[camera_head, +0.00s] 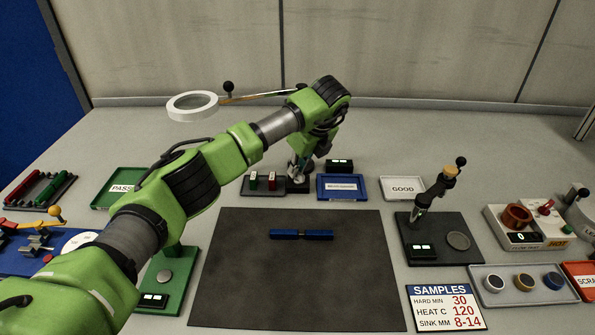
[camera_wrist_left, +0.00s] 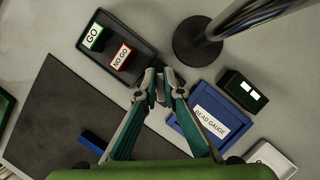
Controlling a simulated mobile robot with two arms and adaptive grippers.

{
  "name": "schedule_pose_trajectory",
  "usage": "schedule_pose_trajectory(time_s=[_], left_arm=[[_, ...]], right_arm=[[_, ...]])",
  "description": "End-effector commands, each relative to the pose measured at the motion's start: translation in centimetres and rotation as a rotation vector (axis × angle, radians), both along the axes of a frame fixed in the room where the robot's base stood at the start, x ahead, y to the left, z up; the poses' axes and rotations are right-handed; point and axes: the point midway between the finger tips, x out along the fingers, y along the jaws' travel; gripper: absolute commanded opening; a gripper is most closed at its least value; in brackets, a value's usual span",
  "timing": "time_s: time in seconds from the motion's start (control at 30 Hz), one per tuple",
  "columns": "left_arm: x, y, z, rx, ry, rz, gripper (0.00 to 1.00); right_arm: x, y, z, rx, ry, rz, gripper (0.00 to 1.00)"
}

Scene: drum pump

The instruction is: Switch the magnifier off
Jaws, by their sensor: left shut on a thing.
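The magnifier (camera_head: 192,116) is a white ring lens at the back left in the head view. A brass arm with a black ball knob (camera_head: 228,87) runs right from it, behind my left arm. In the wrist view a metal post on a round black base (camera_wrist_left: 190,45) stands just beyond my left gripper (camera_wrist_left: 161,84). That gripper also shows in the head view (camera_head: 299,176), low by the small trays, fingers pointing down. Its fingertips are close together; what they hold cannot be made out. I cannot tell a magnifier switch. My right gripper is not in view.
A black tray with GO and NO GO blocks (camera_wrist_left: 121,57) lies left of the fingers. A dark mat (camera_head: 300,285) with a blue bar (camera_head: 290,234) lies in front.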

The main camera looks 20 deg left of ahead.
Motion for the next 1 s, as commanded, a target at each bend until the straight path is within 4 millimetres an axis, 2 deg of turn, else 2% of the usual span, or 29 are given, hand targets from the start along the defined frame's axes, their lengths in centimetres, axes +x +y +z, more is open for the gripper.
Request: schedule_pose_trajectory(time_s=[0.3,0.7,0.73,0.8,1.0], left_arm=[[0.05,0.03,0.12,-0.001,-0.003,0.07,0.0],[0.04,0.03,0.14,-0.001,-0.004,0.075,0.0],[0.04,0.03,0.14,-0.001,-0.004,0.074,0.13],[0.04,0.03,0.13,-0.001,-0.004,0.074,0.25],[0.01,0.03,0.07,-0.001,-0.001,0.074,0.25]], right_arm=[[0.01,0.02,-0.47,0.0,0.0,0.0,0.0],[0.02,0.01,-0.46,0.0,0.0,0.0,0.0],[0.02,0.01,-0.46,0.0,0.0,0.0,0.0],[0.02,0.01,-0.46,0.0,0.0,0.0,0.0],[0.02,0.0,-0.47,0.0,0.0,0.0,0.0]])
